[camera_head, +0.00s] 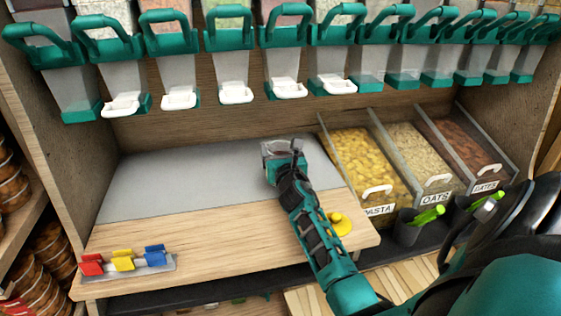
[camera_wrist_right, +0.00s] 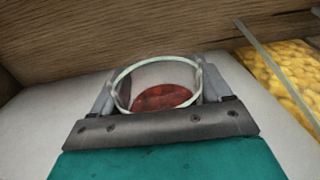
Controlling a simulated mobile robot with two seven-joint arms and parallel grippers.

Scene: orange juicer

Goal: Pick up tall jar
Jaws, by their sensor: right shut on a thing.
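A clear glass jar (camera_wrist_right: 160,78) with a round open rim stands between the fingers of my right gripper (camera_wrist_right: 156,92) in the right wrist view. Dark red contents show at its bottom. My right gripper is shut on the jar, with one finger on each side. In the head view my right gripper (camera_head: 283,156) is over the grey mat, toward its back right, and mostly hides the jar (camera_head: 272,148). I cannot tell whether the jar touches the mat. My left gripper is not in view.
The grey mat (camera_head: 190,175) covers the back of the wooden counter (camera_head: 215,245). A PASTA bin (camera_head: 360,160) and other bins stand right. Dispensers (camera_head: 232,65) hang above. Coloured clips (camera_head: 124,262) lie front left. A yellow object (camera_head: 340,222) lies right of my arm.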

